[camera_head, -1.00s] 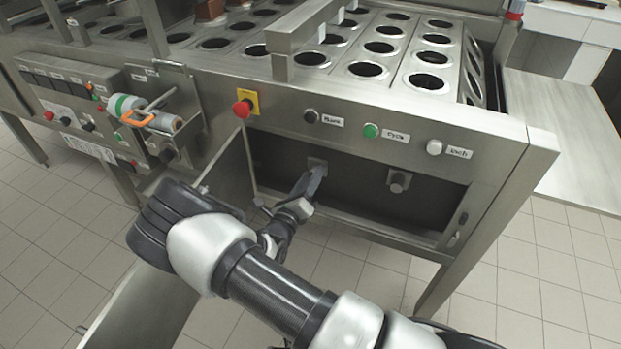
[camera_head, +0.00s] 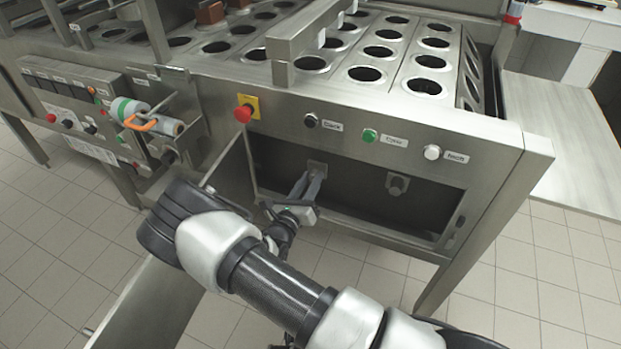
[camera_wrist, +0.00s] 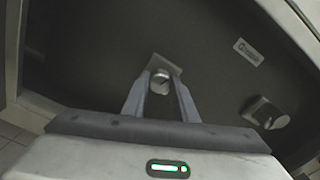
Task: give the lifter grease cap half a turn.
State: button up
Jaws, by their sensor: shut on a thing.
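A round grey cap (camera_wrist: 160,77) with a dark line across its face sits on a small square plate inside the open bay, below the black button. In the wrist view my gripper (camera_wrist: 162,93) has one finger on each side of this cap and is shut on it. In the head view my gripper (camera_head: 309,181) reaches into the bay at the plate (camera_head: 317,166); the cap itself is mostly hidden by the fingers there. A second, similar cap (camera_head: 397,184) is free on the right; it also shows in the wrist view (camera_wrist: 262,112).
An open door panel (camera_head: 232,176) stands left of the bay, close to my arm. A red stop button (camera_head: 243,113), a green button (camera_head: 369,136) and a white button (camera_head: 432,152) are above. A label (camera_wrist: 248,52) in the wrist view is too blurred to read.

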jog(key=m+p, duration=0.1)
jog(key=m, duration=0.3)
jog(key=shift+m, duration=0.3)
jog(key=m+p, duration=0.1)
jog(key=m, duration=0.2)
jog(key=shift+d+m, duration=0.1)
jog(key=shift+m, duration=0.2)
jog(key=m+p, duration=0.1)
jog(key=m, duration=0.7)
jog(key=shift+s+f, duration=0.1)
jog(key=shift+m, duration=7.8)
